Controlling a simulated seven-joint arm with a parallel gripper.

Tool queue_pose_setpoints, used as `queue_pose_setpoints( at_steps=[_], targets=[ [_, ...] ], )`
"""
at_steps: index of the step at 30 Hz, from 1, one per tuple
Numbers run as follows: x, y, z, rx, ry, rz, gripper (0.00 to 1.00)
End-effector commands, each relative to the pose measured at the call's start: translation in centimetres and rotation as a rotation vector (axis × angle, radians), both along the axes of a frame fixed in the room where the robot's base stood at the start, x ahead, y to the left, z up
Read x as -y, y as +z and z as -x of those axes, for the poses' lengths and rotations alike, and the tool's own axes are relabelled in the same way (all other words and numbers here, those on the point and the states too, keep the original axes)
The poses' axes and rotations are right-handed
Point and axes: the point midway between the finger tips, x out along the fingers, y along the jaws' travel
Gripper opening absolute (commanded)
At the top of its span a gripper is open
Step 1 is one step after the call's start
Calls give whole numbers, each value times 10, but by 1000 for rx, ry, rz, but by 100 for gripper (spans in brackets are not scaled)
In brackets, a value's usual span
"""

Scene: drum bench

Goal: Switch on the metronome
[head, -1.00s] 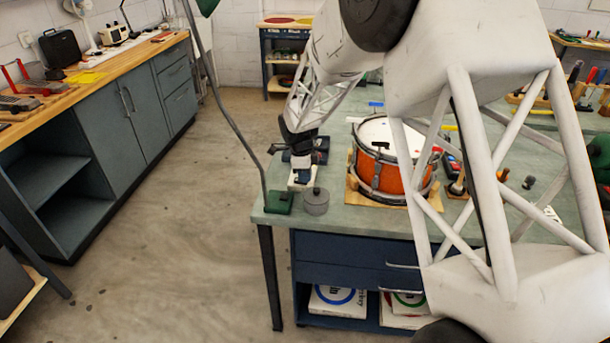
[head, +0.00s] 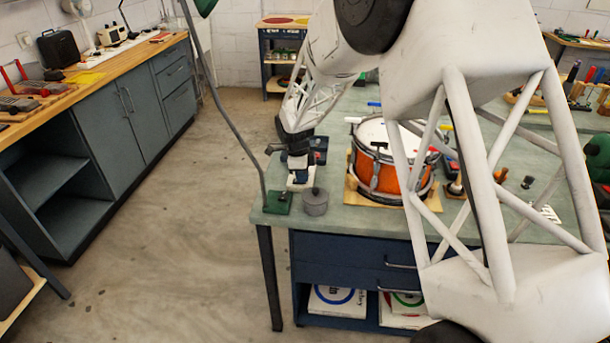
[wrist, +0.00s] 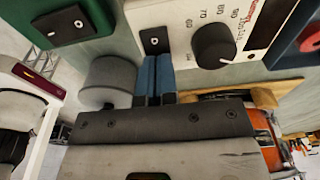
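The metronome (wrist: 190,22) is a white-fronted box with a number scale and a large black knob (wrist: 214,45) in the wrist view. A small black switch (wrist: 155,40) with a pale dot sits on its face, left of the knob. In the head view the metronome (head: 300,184) stands near the bench's left end, partly hidden by my wrist. My gripper (wrist: 158,58) has its two blue fingers together, with nothing visible between them. The fingertips are right at the switch's lower edge; I cannot tell whether they touch it. My gripper also shows small in the head view (head: 298,168).
A grey cylinder (head: 315,202) and a green lamp base (head: 278,203) with its own black switch (wrist: 60,26) stand close by. An orange drum (head: 376,172) sits on a wooden board to the right. A dark box with a red button (wrist: 311,38) is beside the metronome.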

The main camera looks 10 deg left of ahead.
Motion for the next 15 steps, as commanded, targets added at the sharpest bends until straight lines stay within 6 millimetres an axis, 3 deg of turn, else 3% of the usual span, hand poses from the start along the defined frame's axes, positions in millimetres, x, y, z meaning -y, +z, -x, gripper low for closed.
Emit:
queue_pose_setpoints(
  at_steps=[1, 15],
  targets=[
    [-4, -15, 8, -19, 4, 5, 0],
    [-5, -12, 7, -17, 4, 3, 0]
  ],
)
